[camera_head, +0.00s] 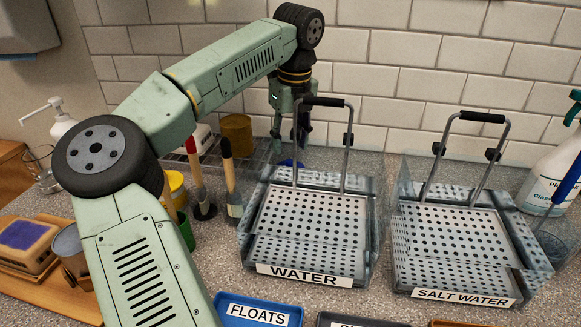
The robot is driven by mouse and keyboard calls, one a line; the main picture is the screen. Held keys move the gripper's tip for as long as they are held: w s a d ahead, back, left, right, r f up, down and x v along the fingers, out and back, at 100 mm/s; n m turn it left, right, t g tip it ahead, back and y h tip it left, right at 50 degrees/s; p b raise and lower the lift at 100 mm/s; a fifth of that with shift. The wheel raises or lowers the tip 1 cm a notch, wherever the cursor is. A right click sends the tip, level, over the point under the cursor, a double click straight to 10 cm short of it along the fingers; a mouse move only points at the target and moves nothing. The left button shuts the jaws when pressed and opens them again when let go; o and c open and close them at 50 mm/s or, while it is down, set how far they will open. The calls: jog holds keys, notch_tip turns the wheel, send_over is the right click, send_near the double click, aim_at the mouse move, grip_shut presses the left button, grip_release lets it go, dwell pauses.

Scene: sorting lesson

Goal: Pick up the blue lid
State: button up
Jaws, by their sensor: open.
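A small blue thing (288,163), seemingly the blue lid, shows behind the back left of the WATER tank. Most of it is hidden by the tank and its handle, so its shape is unclear. My gripper (290,145) points down above it, behind the handle of the WATER basket, and is open. The fingertips are close over the blue thing. I cannot tell whether they touch it.
The clear WATER tank (376,268) with a perforated basket and tall handle stands in front of my gripper. The SALT WATER tank (535,280) is to the right. A wire rack (262,160) with a brown cylinder (236,134) lies behind. Brushes (230,180) stand left.

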jog(key=shift+w+d+f+p, duration=0.15)
jog(key=shift+f+p, duration=0.45)
jog(key=shift+f, duration=0.8)
jog(key=shift+w+a+f+p, duration=0.1)
jog(key=shift+w+f+p, duration=0.3)
jog(key=shift+f, duration=0.95)
jog(key=shift+s, duration=0.15)
jog(key=c, duration=0.9)
jog(key=shift+r, duration=0.15)
